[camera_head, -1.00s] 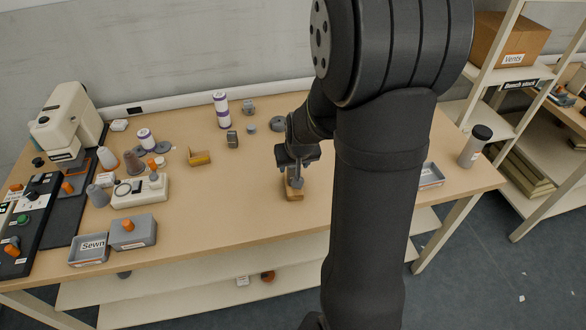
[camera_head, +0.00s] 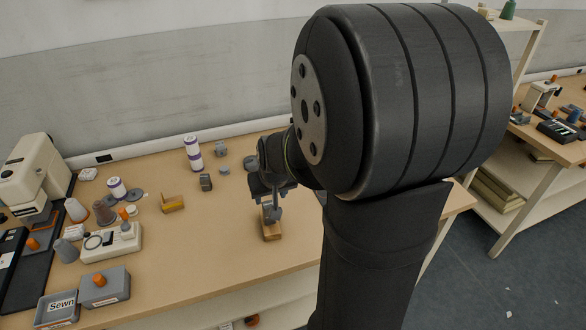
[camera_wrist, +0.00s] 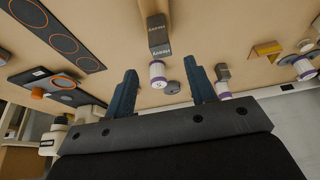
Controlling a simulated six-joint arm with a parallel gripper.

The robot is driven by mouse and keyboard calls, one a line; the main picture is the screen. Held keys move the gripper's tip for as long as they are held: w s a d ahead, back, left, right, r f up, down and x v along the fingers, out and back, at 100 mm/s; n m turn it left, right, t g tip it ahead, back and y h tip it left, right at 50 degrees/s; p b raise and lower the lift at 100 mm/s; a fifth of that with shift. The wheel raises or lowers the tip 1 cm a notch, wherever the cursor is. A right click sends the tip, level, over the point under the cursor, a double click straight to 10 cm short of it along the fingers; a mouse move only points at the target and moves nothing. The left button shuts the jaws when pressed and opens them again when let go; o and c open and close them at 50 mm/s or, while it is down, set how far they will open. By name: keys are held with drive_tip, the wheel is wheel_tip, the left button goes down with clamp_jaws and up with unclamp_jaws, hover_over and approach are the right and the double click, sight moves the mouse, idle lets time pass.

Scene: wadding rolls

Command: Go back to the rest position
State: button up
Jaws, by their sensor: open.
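My gripper (camera_head: 272,205) shows small in the head view, hanging over the table past my large dark arm. In the wrist view its two blue fingers (camera_wrist: 160,68) stand wide apart, with nothing visible held between them. In the head view a small wooden block (camera_head: 271,232) with a grey part on top lies just below the gripper; I cannot tell whether they touch. White wadding rolls with purple ends stand on the table, one at the back (camera_head: 193,153) and one further left (camera_head: 117,189).
A sewing machine (camera_head: 32,180), cones, a white device (camera_head: 110,243), a grey box (camera_head: 104,288) and a tray labelled "Sewn" (camera_head: 57,309) crowd the table's left. A yellow-brown block (camera_head: 173,203) lies mid-table. My arm hides the table's right. Shelving (camera_head: 500,150) stands at right.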

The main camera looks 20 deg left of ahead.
sight(268, 210)
drive_tip(key=x, duration=1.2)
drive_tip(key=shift+f, duration=0.15)
